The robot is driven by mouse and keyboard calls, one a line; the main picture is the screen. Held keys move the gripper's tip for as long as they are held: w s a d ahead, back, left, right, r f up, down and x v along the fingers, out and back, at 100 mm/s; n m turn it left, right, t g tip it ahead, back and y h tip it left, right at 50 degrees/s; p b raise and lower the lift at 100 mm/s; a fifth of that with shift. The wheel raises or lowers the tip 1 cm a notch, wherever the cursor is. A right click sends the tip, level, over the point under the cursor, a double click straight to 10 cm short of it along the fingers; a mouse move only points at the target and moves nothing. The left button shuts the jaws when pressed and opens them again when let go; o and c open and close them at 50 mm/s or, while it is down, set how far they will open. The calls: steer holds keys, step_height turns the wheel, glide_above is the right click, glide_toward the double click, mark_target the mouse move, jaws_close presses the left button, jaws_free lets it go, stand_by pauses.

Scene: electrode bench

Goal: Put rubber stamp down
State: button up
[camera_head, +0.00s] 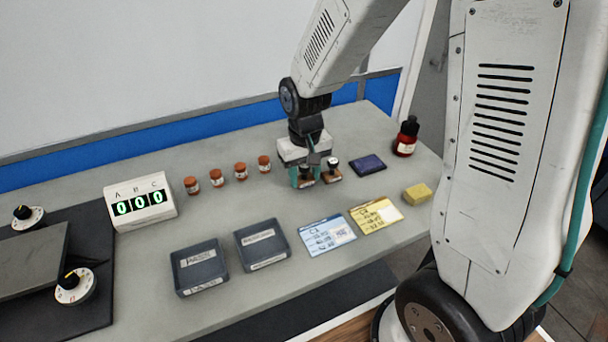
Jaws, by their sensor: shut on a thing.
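My gripper (305,176) points down over the back right part of the grey bench (230,210). Its teal fingers are shut on a small rubber stamp (306,183), mostly hidden between them. The stamp's brown lower part shows at bench level; I cannot tell whether it touches the surface. A dark blue-purple ink pad (367,164) lies further right.
Several orange-capped jars (216,178) stand left of the gripper. A red bottle (406,138) stands at back right. A counter (140,202) stands left.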

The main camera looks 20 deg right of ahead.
steer(key=shift+f, duration=0.5)
steer(key=shift+f, duration=0.15)
steer(key=o, duration=0.8)
